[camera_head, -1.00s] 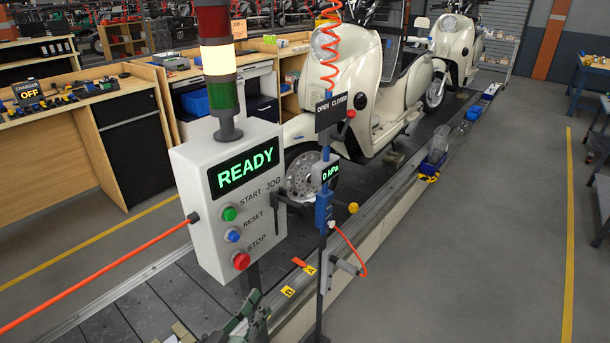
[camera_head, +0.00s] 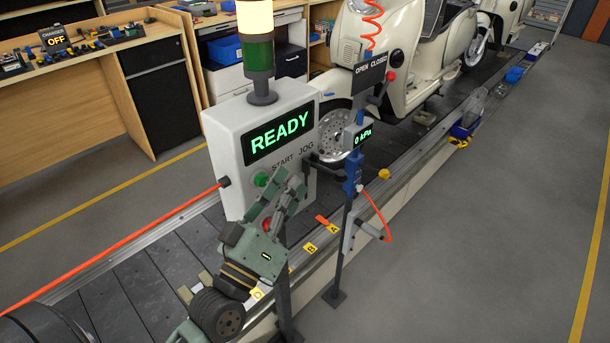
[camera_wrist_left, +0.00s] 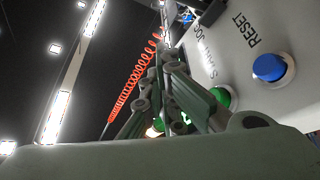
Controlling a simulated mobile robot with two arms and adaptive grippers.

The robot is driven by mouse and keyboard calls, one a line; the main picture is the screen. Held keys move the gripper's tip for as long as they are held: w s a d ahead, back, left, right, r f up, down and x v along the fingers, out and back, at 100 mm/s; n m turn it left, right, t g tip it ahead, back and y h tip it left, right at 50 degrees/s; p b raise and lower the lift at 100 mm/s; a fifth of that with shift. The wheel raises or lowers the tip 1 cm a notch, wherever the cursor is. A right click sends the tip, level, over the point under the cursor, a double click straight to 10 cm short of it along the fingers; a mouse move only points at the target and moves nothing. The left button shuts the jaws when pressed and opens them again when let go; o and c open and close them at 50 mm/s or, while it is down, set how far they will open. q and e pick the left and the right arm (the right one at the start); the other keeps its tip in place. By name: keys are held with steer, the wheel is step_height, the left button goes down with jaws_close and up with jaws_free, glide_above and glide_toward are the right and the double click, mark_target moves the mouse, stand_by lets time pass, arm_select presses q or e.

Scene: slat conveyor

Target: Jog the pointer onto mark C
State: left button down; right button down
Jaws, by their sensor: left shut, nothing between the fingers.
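The control box (camera_head: 231,145) shows READY on its screen, with START and JOG labels below. The green START button (camera_head: 261,179) is visible; the blue RESET button shows in the left wrist view (camera_wrist_left: 268,66). The orange pointer (camera_head: 323,220) lies on the conveyor edge beside yellow mark A (camera_head: 334,229). Mark B (camera_head: 310,248) is nearer; another yellow mark (camera_head: 257,294) shows below my gripper. Mark C is not visible, perhaps hidden by my gripper. My left gripper (camera_head: 290,190) is shut and empty before the box's lower part.
A thin post (camera_head: 345,235) with an OPEN CLOSED sign (camera_head: 371,75), a gauge and a red hose stands right of the box. Cream scooters (camera_head: 385,65) stand on the slat conveyor (camera_head: 130,285) behind. The floor (camera_head: 470,250) at right is clear.

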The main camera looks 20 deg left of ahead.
mark_target(322, 167)
arm_select(q)
steer(key=a+p+x, duration=0.1)
steer(key=p+x, duration=0.3)
steer(key=x, duration=0.5)
steer(key=shift+d+f, duration=1.65)
